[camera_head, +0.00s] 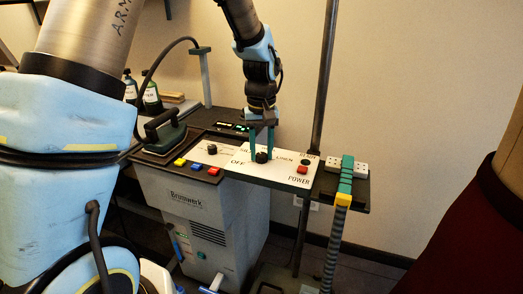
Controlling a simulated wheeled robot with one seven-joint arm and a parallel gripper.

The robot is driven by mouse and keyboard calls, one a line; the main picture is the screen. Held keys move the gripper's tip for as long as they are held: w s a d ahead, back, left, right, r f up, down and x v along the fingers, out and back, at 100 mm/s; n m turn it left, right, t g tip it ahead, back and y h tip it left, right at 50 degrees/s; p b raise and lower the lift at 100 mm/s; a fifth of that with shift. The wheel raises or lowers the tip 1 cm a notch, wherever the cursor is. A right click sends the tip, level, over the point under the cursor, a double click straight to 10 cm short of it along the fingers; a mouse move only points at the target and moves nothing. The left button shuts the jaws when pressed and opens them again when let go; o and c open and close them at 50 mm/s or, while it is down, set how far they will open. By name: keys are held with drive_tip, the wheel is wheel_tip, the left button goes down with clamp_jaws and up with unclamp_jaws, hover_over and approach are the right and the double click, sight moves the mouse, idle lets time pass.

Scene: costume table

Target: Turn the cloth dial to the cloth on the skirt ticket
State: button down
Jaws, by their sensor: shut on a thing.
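The cloth dial (262,157) is a small black knob on a white panel (240,166), with lettering around it that includes "OFF" at the left and what looks like "LINEN" at the right. My gripper (261,153) points down from above, its two teal fingers on either side of the knob, shut on it. The dial's pointer is too small and too covered to read. Part of the lettering behind the fingers is hidden. I cannot make out a skirt ticket; a dark red garment (455,225) fills the right edge.
An iron (164,132) stands left of the panel near yellow, blue and red buttons (197,167). A second black knob (212,149) and a red power button (302,170) flank the dial. A dark upright pole (325,75) rises close behind, right of my gripper. Bottles (151,95) stand at the back left.

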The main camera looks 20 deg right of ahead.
drive_tip(key=m, duration=0.5)
drive_tip(key=shift+m, duration=0.3)
drive_tip(key=m+p, duration=0.1)
drive_tip(key=m, duration=0.4)
drive_tip(key=shift+r+p, duration=0.1)
drive_tip(key=shift+p, duration=0.25)
drive_tip(key=m+p, duration=0.2)
drive_tip(key=m, duration=0.3)
drive_tip(key=shift+m, duration=0.4)
drive_tip(key=m+p, duration=0.2)
drive_tip(key=m, duration=0.3)
drive_tip(key=shift+m, duration=0.3)
drive_tip(key=shift+c, duration=2.3)
unclamp_jaws()
